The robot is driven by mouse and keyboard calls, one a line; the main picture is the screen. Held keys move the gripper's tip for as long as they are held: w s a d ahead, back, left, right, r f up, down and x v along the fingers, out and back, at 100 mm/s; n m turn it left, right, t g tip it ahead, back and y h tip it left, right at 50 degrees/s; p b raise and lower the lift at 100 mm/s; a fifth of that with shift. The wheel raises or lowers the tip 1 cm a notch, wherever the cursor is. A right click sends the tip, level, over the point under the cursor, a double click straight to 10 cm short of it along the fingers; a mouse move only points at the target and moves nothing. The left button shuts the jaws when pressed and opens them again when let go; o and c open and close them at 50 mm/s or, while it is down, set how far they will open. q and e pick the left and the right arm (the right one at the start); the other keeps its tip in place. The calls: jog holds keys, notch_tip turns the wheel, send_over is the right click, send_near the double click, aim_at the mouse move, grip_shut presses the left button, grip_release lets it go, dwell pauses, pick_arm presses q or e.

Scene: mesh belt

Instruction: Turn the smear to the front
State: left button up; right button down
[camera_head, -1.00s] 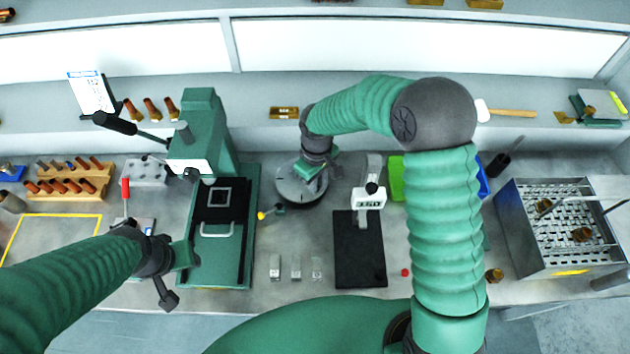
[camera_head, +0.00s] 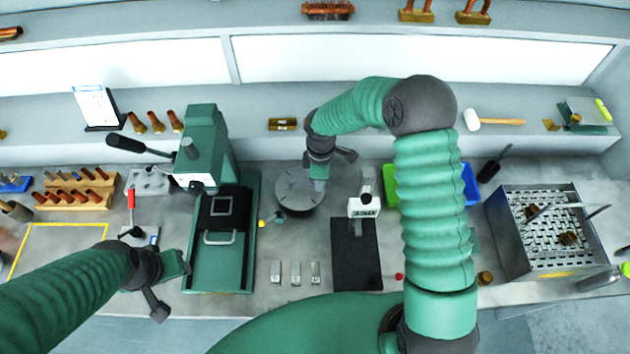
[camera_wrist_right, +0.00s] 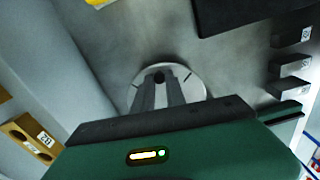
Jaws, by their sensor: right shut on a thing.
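A round grey turntable disc (camera_head: 296,192) lies flat on the bench, centre of the head view. It also shows beyond my fingers in the right wrist view (camera_wrist_right: 190,84). My right gripper (camera_head: 319,190) is over the disc's right part in the head view. In the right wrist view its fingers (camera_wrist_right: 159,82) are close together, shut on a small dark thing at the disc; its shape is mostly hidden. I cannot make out a smear on the disc.
The green press (camera_head: 247,245) stands left of the disc. A small yellow-knobbed part (camera_head: 263,222) sits close to the disc's front left. A black plate with a white-headed stand (camera_head: 357,255) is at front right. Three small metal blocks (camera_head: 295,273) lie in front.

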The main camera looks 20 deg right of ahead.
jog(key=shift+w+d+n+p, duration=0.35)
jog(key=shift+w+n, duration=0.05)
jog(key=shift+n, duration=0.5)
jog(key=n, duration=0.1)
jog(key=w+n, duration=0.1)
jog(key=shift+w+d+n+p, duration=0.1)
jog(key=shift+w+n+p, duration=0.15)
jog(key=shift+n+p, duration=0.15)
jog(key=w+n, duration=0.1)
jog(key=n, duration=0.2)
jog(key=shift+w, duration=0.4)
jog(key=shift+w+a+n, duration=0.2)
jog(key=shift+w+n, duration=0.4)
jog(key=shift+n, duration=0.7)
jog(key=shift+r, duration=0.1)
jog(key=c, duration=1.5)
grip_release()
jog(key=shift+o, duration=0.6)
